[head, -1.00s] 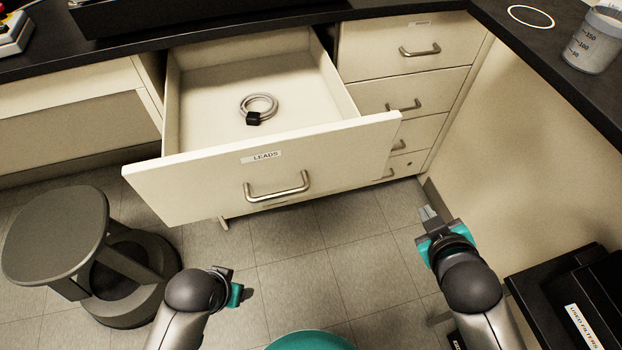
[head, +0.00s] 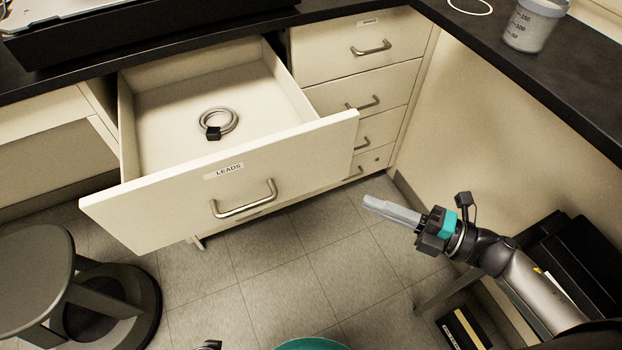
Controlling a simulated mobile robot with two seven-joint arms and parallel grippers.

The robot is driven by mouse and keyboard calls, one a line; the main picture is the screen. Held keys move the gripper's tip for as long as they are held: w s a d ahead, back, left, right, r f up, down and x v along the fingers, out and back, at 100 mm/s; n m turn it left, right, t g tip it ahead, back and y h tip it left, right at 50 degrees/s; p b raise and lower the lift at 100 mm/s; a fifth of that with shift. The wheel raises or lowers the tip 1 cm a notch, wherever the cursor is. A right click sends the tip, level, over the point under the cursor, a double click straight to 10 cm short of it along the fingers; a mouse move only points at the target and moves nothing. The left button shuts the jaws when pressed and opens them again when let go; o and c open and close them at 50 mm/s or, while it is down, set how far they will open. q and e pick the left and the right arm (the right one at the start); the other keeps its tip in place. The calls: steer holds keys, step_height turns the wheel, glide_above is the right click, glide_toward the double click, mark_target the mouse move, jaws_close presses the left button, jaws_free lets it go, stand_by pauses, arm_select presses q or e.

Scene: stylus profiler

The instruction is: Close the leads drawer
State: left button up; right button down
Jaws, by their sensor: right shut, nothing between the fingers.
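The leads drawer (head: 150,214) stands pulled well out from under the bench, its front carrying a LEADS label (head: 224,171) and a metal bar handle (head: 245,199). A coiled grey cable with a black plug (head: 218,123) lies inside on the drawer floor. My right gripper (head: 366,201) is shut and empty, right of the drawer front and apart from it, its fingers pointing left toward it. Of my left arm only a small dark part shows at the bottom edge; its gripper is out of view.
A stack of closed drawers (head: 362,86) stands right of the open one. A dark stool (head: 38,280) is at lower left. The dark bench top (head: 520,90) holds a beaker (head: 534,24). Black boxes (head: 575,262) stand at right.

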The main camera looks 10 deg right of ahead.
steer(key=s+n+g, duration=0.1)
steer(key=s+g, duration=0.1)
steer(key=b, duration=0.1)
glide_toward(295, 175)
steer(key=s+a, duration=0.1)
steer(key=a, duration=0.3)
steer(key=w, duration=0.1)
steer(key=w+f+b, duration=0.1)
steer(key=shift+w+a+n+y, duration=0.3)
steer(key=shift+w+a+y, duration=0.1)
arm_select(q)
steer(key=shift+w+d+r, duration=1.1)
steer(key=shift+w+r, duration=0.05)
arm_select(e)
steer(key=shift+w+a, duration=0.15)
steer(key=shift+w, duration=0.35)
steer(key=shift+r, duration=0.1)
